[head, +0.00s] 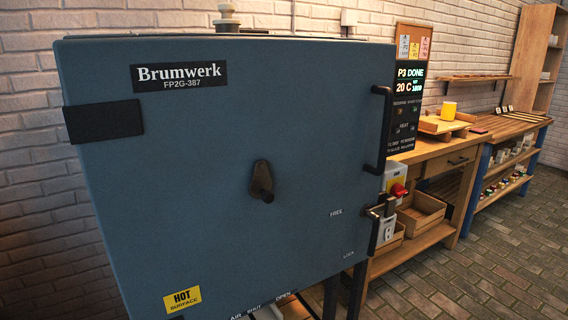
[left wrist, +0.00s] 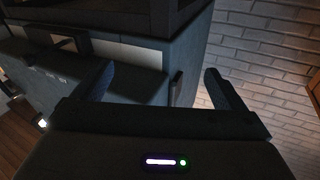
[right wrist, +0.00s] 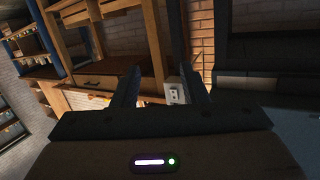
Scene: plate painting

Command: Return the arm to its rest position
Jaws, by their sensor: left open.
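My left gripper (left wrist: 160,85) shows in the left wrist view with its two fingers wide apart and nothing between them. A dark blue cabinet corner stands beyond it, with the brick wall to the right. My right gripper (right wrist: 160,88) shows in the right wrist view, fingers apart and empty, in front of the wooden bench (right wrist: 95,80). Neither gripper shows in the head view. The blue Brumwerk kiln (head: 215,140) fills most of the head view, its front door face towards me. Its panel (head: 408,90) reads P3 DONE and 20 C.
The kiln's long door handle (head: 382,130) and a latch (head: 378,208) are at its right edge. The brick floor (head: 500,260) at right is clear.

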